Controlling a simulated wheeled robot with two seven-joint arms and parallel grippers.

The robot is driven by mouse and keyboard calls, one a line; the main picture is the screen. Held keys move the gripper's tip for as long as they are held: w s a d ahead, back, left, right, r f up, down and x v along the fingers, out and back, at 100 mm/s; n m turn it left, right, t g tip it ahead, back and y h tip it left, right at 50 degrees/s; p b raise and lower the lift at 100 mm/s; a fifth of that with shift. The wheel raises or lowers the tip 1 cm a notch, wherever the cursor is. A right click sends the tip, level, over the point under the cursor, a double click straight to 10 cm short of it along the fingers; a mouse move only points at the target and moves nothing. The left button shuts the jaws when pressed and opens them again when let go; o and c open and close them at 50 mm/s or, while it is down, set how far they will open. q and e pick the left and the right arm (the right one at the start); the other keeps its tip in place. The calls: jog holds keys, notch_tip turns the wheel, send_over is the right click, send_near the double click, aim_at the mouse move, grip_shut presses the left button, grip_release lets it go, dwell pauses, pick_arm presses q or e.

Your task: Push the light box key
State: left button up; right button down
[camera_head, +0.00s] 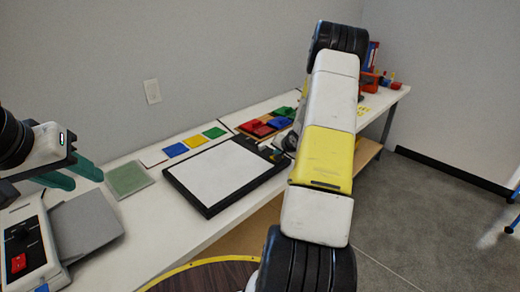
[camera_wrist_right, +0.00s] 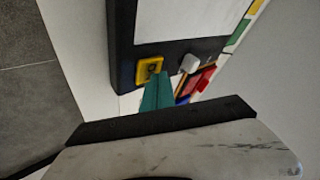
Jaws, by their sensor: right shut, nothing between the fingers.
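The light box (camera_head: 178,188), a black frame around a white panel, lies on the white bench in the head view. In the right wrist view the light box (camera_wrist_right: 122,60) carries a yellow square key (camera_wrist_right: 149,66) with a dark middle, and a white knob (camera_wrist_right: 190,63) beside it. My right gripper (camera_wrist_right: 157,90) is shut and empty, its teal fingertips right at the lower edge of the yellow key; I cannot tell whether they touch. My left gripper (camera_head: 74,174) is open and empty, above the bench at left.
A grey-white device with a red switch (camera_head: 18,263) stands at front left. A green square (camera_head: 127,179) and coloured cards (camera_head: 176,150) lie beside and behind the light box. Red, green and blue blocks (camera_head: 257,127) sit near its far right end. A wall closes the back.

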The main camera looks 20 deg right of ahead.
jog(key=shift+r, duration=0.3)
notch_tip(320, 180, up, 6)
dwell(0.7)
dwell(1.0)
